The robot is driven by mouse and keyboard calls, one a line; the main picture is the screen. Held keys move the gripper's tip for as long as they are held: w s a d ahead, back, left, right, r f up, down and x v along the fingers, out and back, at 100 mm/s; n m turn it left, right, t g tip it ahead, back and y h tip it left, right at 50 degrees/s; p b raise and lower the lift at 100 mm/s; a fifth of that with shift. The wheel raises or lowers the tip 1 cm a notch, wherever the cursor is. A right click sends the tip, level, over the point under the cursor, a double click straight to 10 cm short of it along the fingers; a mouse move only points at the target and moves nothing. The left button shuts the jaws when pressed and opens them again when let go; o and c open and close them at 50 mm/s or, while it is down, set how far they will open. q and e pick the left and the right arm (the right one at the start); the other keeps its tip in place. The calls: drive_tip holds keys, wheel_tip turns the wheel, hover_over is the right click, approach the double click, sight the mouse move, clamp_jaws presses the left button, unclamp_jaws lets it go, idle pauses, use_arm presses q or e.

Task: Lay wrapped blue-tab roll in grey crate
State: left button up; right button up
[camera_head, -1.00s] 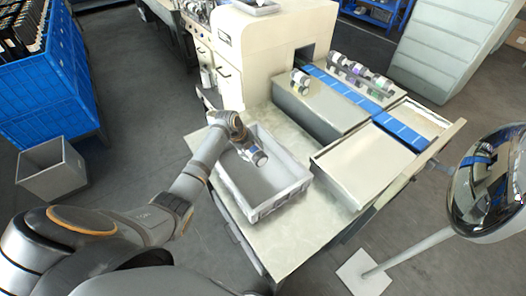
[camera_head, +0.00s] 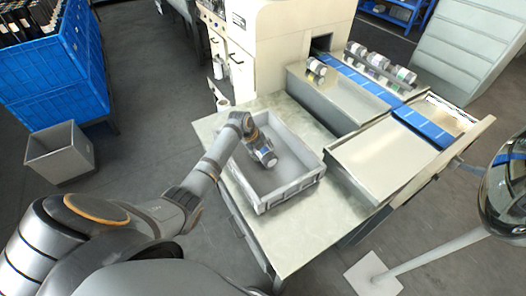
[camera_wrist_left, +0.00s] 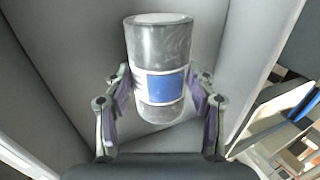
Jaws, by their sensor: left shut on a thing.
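The wrapped blue-tab roll (camera_wrist_left: 160,55) fills the upper middle of the left wrist view, a grey cylinder with a blue patch on a white band. My left gripper (camera_wrist_left: 160,105) is shut on it, one finger on each side. In the head view the roll (camera_head: 264,157) and my left gripper (camera_head: 252,140) are inside the grey crate (camera_head: 290,190), over its floor. Whether the roll touches the floor I cannot tell. The crate stands on the pale table. My right gripper is not in view.
The wrapping machine (camera_head: 275,45) stands behind the table. A second grey bin (camera_head: 60,153) is on the floor.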

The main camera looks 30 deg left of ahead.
use_arm(q)
drive_tip(key=shift+f+b, duration=0.45)
drive_tip(key=shift+f, duration=0.15)
idle(0.3)
drive_tip(key=o, duration=1.5)
drive_tip(key=shift+o, duration=0.2)
drive_tip(key=v, duration=1.2)
drive_tip(key=shift+f, duration=0.1)
